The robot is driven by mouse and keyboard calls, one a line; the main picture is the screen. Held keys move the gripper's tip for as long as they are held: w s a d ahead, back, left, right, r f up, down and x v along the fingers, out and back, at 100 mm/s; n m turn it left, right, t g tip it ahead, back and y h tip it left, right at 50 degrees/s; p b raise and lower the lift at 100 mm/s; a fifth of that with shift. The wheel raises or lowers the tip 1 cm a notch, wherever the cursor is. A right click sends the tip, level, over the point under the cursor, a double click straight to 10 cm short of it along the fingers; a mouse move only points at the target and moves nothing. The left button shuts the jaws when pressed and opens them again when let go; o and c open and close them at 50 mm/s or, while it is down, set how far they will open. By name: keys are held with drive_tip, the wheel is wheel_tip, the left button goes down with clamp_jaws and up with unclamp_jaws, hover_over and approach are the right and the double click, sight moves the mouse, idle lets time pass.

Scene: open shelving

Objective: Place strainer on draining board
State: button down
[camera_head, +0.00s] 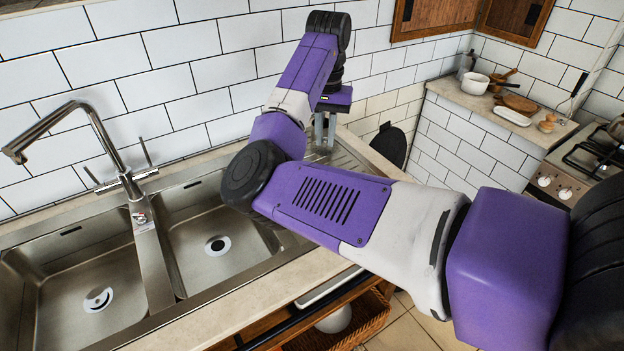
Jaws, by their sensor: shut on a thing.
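My gripper (325,132) points down over the draining board, close to the tiled back wall. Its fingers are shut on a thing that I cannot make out. The strainer is not clearly seen anywhere; my arm covers the area below and in front of the fingers. The ribbed metal draining board (345,158) lies to the right of the sink bowls, and my arm hides much of it. I cannot tell whether anything touches the board.
Two sink bowls (188,222) and a tall tap (100,140) are at the left. A dark rounded object (389,145) shows beyond the board. A white pot (475,83), a pale dish (510,116) and a hob (595,155) are at the right. A wicker basket (365,318) is below the counter.

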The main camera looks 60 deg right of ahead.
sight(325, 148)
wheel_tip(325, 148, down, 18)
drive_tip(key=shift+f+p, duration=0.15)
drive_tip(key=shift+p, duration=0.3)
drive_tip(key=c, duration=1.8)
unclamp_jaws()
drive_tip(key=shift+f, duration=0.1)
drive_tip(key=o, duration=0.4)
drive_tip(key=shift+o, duration=0.2)
wheel_tip(325, 148, up, 12)
drive_tip(key=shift+r+b, duration=0.15)
drive_tip(key=shift+b, duration=0.45)
